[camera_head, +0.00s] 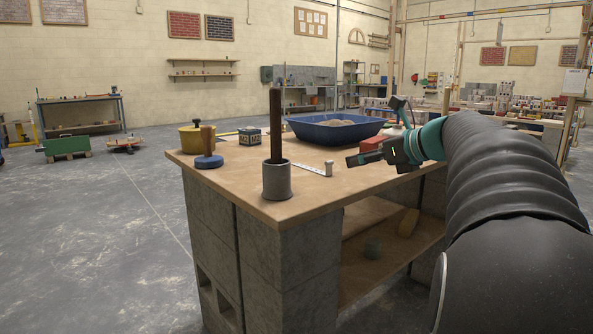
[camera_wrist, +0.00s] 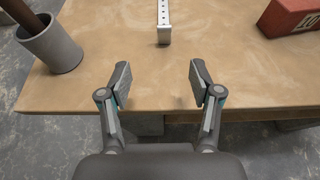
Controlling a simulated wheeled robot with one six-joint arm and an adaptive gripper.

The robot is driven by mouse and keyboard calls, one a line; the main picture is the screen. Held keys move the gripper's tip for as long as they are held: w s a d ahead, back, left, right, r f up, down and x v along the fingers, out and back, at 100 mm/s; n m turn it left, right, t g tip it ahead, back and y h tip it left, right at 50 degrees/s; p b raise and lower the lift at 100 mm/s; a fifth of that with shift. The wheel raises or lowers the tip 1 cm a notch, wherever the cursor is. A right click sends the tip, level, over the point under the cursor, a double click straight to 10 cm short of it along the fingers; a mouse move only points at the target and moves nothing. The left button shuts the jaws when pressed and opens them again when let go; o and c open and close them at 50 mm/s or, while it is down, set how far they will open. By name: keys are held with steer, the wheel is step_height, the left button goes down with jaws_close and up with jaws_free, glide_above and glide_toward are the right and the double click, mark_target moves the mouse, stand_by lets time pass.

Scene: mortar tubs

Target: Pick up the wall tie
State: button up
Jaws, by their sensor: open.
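The wall tie is a light metal strip (camera_head: 312,169) with holes and a bent end, lying on the wooden bench top. In the wrist view the wall tie (camera_wrist: 164,20) is at the top centre, its bent end toward me and its far end cut off by the frame. My gripper (camera_wrist: 159,85) is open and empty, its two fingers spread over the bench's near edge, short of the tie and roughly in line with it. In the head view my gripper (camera_head: 366,153) is at the right of the tie, above the bench top.
A grey cup (camera_head: 277,182) holding a dark rod stands left of the tie. A red block (camera_wrist: 291,16) lies to the right.

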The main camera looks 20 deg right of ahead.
glide_toward(330, 166)
steer(key=x, duration=0.4)
steer(key=shift+a+f+b, duration=0.15)
steer(key=shift+a+b, duration=0.15)
steer(key=shift+b, duration=0.1)
steer(key=shift+b+x, duration=0.45)
steer(key=shift+x, duration=2.55)
steer(key=shift+d, duration=0.2)
jaws_close()
